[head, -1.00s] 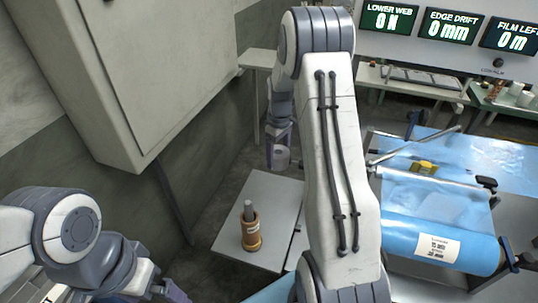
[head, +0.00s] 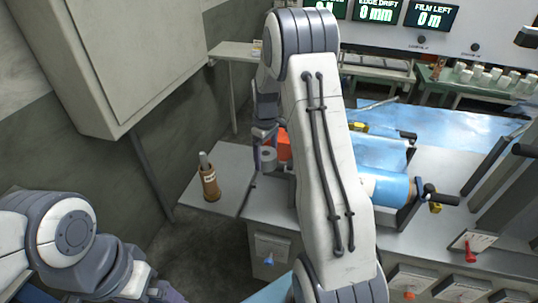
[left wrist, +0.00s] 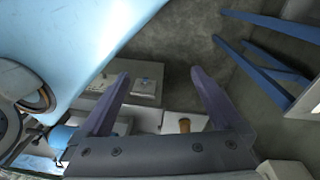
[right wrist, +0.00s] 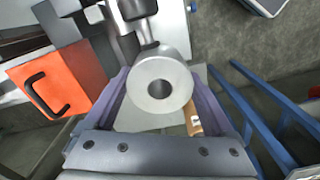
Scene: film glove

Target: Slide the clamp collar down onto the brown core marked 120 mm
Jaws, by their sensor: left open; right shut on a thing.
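The clamp collar is a grey ring (head: 268,157) with a round hole, shut in my right gripper (head: 265,136). In the right wrist view the collar (right wrist: 160,88) sits between the fingers, its hole facing the camera. The brown core (head: 210,184) stands upright on a pale table at left, with a grey shaft (head: 203,159) rising from it. The collar is apart from the core, to its right in the head view. The core shows partly behind the collar in the right wrist view (right wrist: 193,120). My left gripper (left wrist: 160,82) is open and empty; its fingers are mostly out of the head view.
An orange box (head: 284,146) is close behind the collar. The pale table (head: 232,160) is otherwise mostly bare around the core. A blue film roll (head: 387,188) and machine stand at right. A grey cabinet (head: 135,50) hangs at upper left.

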